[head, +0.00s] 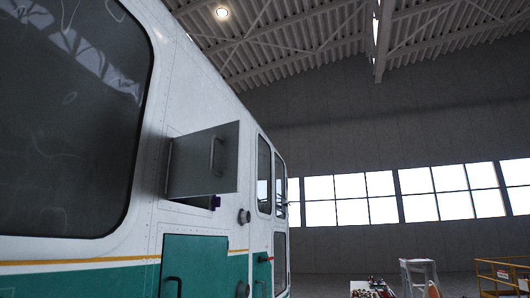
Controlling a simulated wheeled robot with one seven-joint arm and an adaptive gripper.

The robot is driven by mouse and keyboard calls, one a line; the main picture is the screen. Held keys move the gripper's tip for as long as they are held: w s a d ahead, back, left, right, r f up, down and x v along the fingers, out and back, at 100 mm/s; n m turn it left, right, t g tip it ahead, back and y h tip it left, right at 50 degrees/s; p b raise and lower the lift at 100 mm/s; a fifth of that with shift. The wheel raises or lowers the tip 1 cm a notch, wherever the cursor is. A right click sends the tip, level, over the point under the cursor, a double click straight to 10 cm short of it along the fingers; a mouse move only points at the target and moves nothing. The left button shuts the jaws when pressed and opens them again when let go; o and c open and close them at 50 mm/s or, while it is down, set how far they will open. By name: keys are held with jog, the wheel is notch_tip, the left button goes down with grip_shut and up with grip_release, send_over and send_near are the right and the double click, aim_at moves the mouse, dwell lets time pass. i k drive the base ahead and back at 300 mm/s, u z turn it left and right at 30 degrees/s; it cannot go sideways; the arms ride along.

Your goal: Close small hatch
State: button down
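A small grey hatch (212,163) stands open on the white side of the helicopter (190,100). Its panel sticks out from the wall to the right and has a grey bar handle (216,155). The hatch's opening is mostly hidden behind the panel. My gripper is not in this view.
A cluttered table (370,289), a white stand (419,272) and a yellow railed platform (503,274) stand at the lower right.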

aim_at(206, 161)
jog(key=z, duration=1.1)
jog(key=k, duration=0.9)
jog(key=u, duration=1.1)
jog(key=i, duration=0.5)
jog(key=u, duration=0.05)
